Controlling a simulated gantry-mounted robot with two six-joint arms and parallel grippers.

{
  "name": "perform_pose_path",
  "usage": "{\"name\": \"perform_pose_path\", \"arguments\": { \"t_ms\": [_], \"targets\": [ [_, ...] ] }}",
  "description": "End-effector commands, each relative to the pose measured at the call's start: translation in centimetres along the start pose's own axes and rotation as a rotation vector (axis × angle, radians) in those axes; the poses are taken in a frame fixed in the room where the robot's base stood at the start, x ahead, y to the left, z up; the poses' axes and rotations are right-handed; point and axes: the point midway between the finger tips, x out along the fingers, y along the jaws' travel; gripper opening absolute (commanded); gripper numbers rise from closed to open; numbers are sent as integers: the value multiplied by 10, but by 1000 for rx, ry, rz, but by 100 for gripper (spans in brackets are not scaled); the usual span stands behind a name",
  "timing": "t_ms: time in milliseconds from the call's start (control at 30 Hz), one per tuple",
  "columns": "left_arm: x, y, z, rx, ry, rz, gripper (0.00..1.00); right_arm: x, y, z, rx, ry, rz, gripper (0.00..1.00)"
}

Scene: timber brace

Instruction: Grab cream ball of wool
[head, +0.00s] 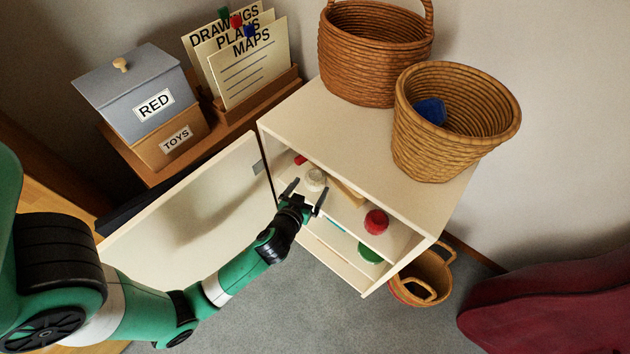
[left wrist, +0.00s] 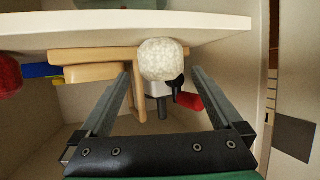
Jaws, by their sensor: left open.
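The cream ball of wool (head: 315,179) sits on the upper shelf inside the white cabinet, towards its left side. In the left wrist view the ball (left wrist: 163,59) is round, pale and textured, centred between the finger ends. My left gripper (head: 311,186) is open and reaches into the cabinet front, with its fingertips close to the ball. I cannot tell whether the ball is between the tips or just beyond them. My right gripper is not in view.
A wooden piece (head: 347,194) and a red ball (head: 376,221) lie right of the cream ball. A red-ended tool (left wrist: 187,98) is close by it. The open cabinet door (head: 190,215) stands left of my arm. Two baskets (head: 375,55) (head: 455,120) stand on top.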

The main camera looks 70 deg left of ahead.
Motion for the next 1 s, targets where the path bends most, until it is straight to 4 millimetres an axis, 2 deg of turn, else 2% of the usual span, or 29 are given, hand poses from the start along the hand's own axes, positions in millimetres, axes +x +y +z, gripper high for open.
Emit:
{"name": "perform_pose_path", "arguments": {
  "t_ms": [200, 300, 567, 900, 1000],
  "targets": [
    [36, -3, 1, -4, 3, -2, 100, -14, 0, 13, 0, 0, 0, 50],
    [48, -2, 0, -2, 2, -2, 100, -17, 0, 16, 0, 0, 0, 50],
    [50, -2, -2, 0, 0, 0, 98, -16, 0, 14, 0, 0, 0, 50],
    [49, -2, -2, 0, 0, 0, 37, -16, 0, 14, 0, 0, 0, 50],
    [49, -2, -2, 0, 1, 0, 23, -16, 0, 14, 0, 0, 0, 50]
  ]
}}
